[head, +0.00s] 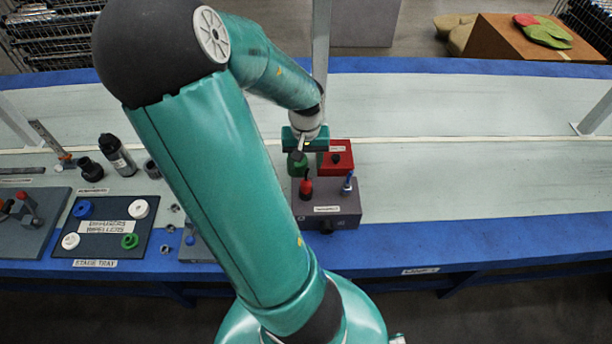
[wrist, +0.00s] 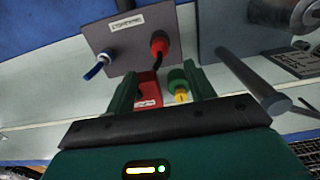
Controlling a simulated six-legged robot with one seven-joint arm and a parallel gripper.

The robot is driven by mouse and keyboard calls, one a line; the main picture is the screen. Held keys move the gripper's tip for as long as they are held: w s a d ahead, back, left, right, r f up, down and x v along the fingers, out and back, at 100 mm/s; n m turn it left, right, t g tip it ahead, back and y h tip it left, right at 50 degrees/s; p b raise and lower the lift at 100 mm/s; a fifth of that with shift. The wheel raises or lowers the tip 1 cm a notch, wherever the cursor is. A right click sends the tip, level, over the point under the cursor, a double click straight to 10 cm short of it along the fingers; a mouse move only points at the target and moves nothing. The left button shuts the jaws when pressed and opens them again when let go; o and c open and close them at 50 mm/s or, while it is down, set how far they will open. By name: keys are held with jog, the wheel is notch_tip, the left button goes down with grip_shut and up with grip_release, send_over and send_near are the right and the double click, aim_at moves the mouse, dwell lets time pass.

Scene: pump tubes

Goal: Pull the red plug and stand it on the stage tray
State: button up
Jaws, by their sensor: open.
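The red plug (head: 306,187) stands upright in the top of a grey pump block (head: 328,218) at centre right. In the wrist view the red plug (wrist: 159,45) shows with a black stem or cable running toward my gripper. My gripper (head: 304,143) is just behind the block in the head view, apart from the plug. Its two green fingers (wrist: 160,88) are spread, with nothing clearly held between them. The stage tray (head: 98,245) is a dark board at the left, carrying blue, white and green rings and a label.
A red block (head: 337,160) and a green part (head: 297,165) sit behind. A black bottle (head: 117,155) and small fittings stand near the tray. The bench right of the pump block is clear.

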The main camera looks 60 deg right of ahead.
aim_at(306, 180)
notch_tip(306, 180, down, 11)
jog(key=shift+f, duration=0.1)
dwell(0.3)
jog(key=shift+c, duration=0.2)
jog(key=shift+d, duration=0.1)
grip_shut()
jog(key=shift+r, duration=0.75)
dwell(0.5)
jog(key=shift+r, duration=2.05)
